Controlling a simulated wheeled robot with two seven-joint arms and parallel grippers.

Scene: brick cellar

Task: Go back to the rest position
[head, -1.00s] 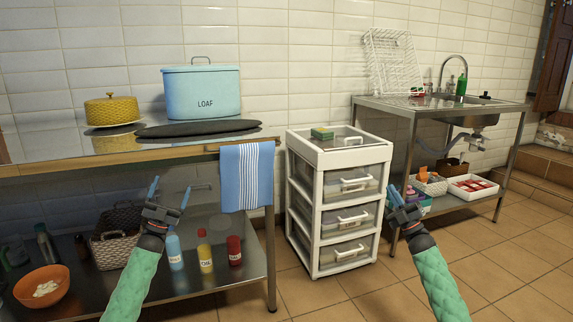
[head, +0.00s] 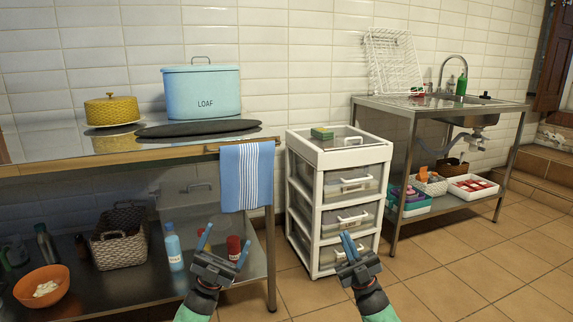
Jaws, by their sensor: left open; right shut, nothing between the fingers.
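My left gripper (head: 220,243) is open and empty. It appears low in the head view, in front of the lower shelf of the left table, and covers part of the bottles there. My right gripper (head: 348,246) is shut with nothing in it. It appears in front of the lowest drawer of the white drawer unit (head: 317,232). Both forearms come up from the bottom edge, and the grippers point up and away from me.
A sink table (head: 440,108) stands at the right. The tiled floor (head: 470,270) at right is clear.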

